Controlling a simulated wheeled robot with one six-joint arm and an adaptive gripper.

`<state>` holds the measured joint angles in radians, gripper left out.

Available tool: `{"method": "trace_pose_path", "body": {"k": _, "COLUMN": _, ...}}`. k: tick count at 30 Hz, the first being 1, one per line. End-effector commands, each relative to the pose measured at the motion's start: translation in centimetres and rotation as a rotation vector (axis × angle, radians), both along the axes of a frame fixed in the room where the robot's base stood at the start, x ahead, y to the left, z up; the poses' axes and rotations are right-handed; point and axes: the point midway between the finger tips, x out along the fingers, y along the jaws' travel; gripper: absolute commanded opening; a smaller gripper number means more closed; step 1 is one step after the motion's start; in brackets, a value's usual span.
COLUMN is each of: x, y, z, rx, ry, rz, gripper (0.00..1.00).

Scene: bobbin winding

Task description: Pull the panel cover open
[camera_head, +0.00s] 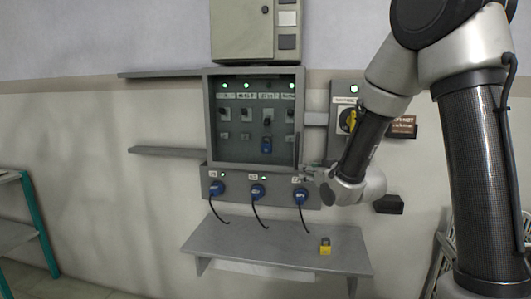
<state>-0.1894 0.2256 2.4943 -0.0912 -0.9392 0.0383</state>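The panel cover (240,140) is a see-through pane in a grey frame on the wall panel. It looks closed over a dark face with switches, labels and lit green lamps. A dark upright handle (297,148) shows at its right edge. My gripper (308,173) reaches in from the right, near the lower right corner of the cover, just below the handle. The fingers are small and partly merged with the panel edge, so I cannot tell whether they are open or touching the handle.
Blue plugs (258,192) with black cables hang below the panel. A grey shelf (270,245) beneath holds a yellow padlock (325,246). A teal-legged rack (38,225) stands far left.

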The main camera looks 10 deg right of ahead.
Motion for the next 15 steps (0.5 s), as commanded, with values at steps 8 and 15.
{"method": "trace_pose_path", "body": {"k": 8, "x": 1.1, "y": 0.6, "z": 5.1, "rx": 0.062, "ry": -0.205, "rz": 0.011, "gripper": 0.34}}
{"method": "trace_pose_path", "body": {"k": 15, "x": 4.8, "y": 1.6, "z": 5.0, "rx": 0.063, "ry": -0.204, "rz": 0.011, "gripper": 0.34}}
